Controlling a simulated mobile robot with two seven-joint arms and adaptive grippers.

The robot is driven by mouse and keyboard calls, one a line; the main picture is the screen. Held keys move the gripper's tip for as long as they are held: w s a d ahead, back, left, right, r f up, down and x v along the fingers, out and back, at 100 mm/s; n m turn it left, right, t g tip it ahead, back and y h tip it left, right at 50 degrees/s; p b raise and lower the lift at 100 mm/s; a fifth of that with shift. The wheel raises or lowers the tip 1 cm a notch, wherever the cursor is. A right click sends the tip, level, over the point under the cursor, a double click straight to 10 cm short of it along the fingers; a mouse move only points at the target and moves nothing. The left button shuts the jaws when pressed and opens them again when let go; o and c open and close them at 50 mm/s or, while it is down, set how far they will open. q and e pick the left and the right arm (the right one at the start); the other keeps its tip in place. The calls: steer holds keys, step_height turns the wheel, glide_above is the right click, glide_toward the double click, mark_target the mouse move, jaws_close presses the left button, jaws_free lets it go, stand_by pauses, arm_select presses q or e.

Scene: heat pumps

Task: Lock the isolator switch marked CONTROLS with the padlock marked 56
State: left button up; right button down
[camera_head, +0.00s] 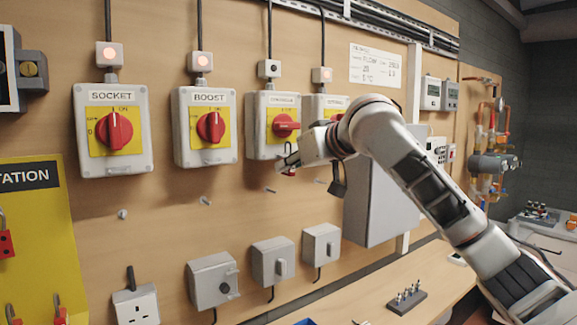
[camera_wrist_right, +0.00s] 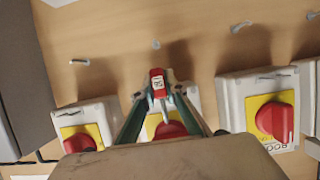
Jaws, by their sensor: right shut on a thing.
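The third isolator switch (camera_head: 265,140) from the left is a grey box with a yellow plate; its small label looks like CONTROLS but is blurred. Its red handle (camera_head: 285,125) is turned sideways, and the lamp above is dark. In the right wrist view its handle (camera_wrist_right: 170,129) is partly hidden behind my gripper. My right gripper (camera_head: 287,163) is shut on a red padlock (camera_wrist_right: 158,84) just below and in front of this switch. The padlock's white label is too small to read surely. The shackle appears apart from the handle. My left gripper is out of view.
SOCKET (camera_head: 115,160) and BOOST (camera_head: 205,155) switches are to the left, with lit lamps. A fourth switch (camera_head: 318,107) stands close right, partly behind my arm. A yellow station board (camera_head: 45,200) at far left holds red padlocks. Pegs stick out of the wall below the switches.

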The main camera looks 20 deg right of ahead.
steer(key=shift+f+b, duration=0.35)
steer(key=shift+f, duration=0.9)
stand_by(0.6)
steer(key=c, duration=2)
jaws_free()
